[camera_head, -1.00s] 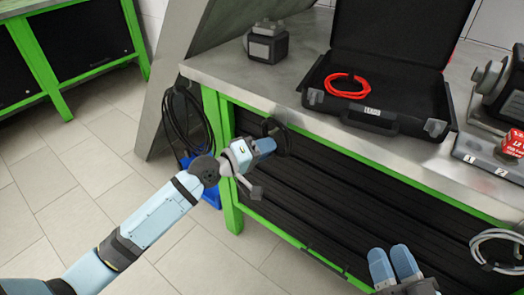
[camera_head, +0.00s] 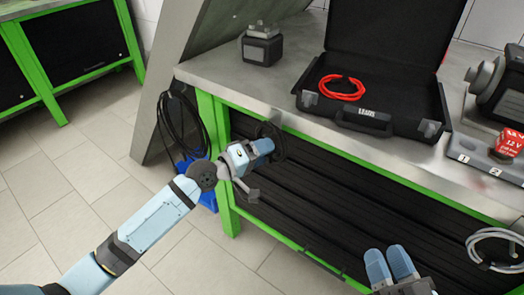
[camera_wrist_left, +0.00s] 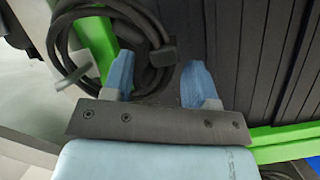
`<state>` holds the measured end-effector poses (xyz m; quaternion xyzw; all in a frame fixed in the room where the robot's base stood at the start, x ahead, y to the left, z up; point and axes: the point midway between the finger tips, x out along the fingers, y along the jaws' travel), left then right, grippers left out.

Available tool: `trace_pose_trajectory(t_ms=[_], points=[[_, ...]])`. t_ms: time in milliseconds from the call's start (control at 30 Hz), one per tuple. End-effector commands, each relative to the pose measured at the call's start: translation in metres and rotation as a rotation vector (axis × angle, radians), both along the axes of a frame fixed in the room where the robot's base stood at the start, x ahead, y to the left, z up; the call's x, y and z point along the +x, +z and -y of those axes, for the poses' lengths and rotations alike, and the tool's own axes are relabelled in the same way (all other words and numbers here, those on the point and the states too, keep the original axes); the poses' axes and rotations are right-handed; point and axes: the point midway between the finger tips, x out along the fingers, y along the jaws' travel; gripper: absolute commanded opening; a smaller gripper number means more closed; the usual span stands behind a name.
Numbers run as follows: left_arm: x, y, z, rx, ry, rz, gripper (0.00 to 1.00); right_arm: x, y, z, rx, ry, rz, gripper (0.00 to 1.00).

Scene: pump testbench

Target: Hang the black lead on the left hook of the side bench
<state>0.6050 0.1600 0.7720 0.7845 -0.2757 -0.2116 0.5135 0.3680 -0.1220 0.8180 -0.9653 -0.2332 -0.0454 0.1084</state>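The black lead (camera_head: 279,143) is a dark coil at the front of the bench, just under its edge and right of the green leg. My left gripper (camera_head: 263,147) is at this coil, its fingertips overlapping it in the head view. In the left wrist view the fingers of my left gripper (camera_wrist_left: 159,76) stand well apart, with dark cable behind and beside the left finger. Whether the coil rests on a hook is hidden. My right gripper (camera_head: 390,262) is low at the right, away from the lead, its fingers side by side; I see nothing held there.
Another dark cable (camera_head: 182,122) hangs at the bench's left end, above a blue object (camera_head: 207,199). A grey lead (camera_head: 492,250) hangs at the right front. An open black case (camera_head: 372,123) with a red lead (camera_head: 341,88) stands on the steel top. The floor at left is clear.

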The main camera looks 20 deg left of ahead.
Motion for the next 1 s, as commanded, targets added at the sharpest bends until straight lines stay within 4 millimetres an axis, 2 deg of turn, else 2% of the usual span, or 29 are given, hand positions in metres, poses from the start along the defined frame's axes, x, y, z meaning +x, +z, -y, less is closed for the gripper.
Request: trace_pose_trajectory(t_ms=[233,367,467,700,1000], points=[[-0.001,0.001,-0.001,0.0,0.0,0.002,0.53,-0.001,0.0,0.0,0.0,0.0,-0.002,0.37],[-0.009,0.001,-0.009,0.002,0.001,0.001,0.53,0.0,0.001,0.0,-0.005,-0.002,-0.007,0.37],[-0.023,0.003,-0.02,0.004,0.001,0.0,0.53,0.001,0.0,0.001,-0.018,-0.004,-0.02,0.37],[-0.066,0.005,-0.057,0.005,0.0,-0.001,0.53,0.004,-0.018,0.006,-0.055,-0.019,-0.076,0.37],[-0.098,0.006,-0.084,0.003,0.0,0.003,0.53,0.002,-0.017,0.006,-0.044,-0.02,-0.068,0.37]])
